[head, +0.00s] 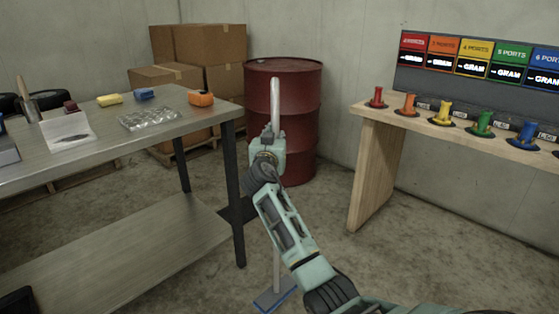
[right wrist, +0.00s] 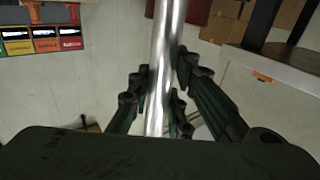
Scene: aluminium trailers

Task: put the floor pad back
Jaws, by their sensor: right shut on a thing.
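The floor pad (head: 274,295) is a flat blue piece at the foot of a long pale pole (head: 276,105), low in the middle of the head view. My right gripper (head: 267,150) is shut around the upper part of the pole, which stands close to upright. In the right wrist view the shiny metal pole (right wrist: 165,70) runs between the fingers of my right gripper (right wrist: 160,100). My arm hides the middle of the pole. I cannot tell whether the pad touches the floor. My left gripper is not in view.
A metal workbench (head: 110,135) with small items stands at left, a dark flat piece (head: 238,211) by its leg. A red drum (head: 303,100) and cardboard boxes (head: 205,55) stand behind. A wooden bench (head: 375,165) with coloured ports stands at right. Concrete floor between is clear.

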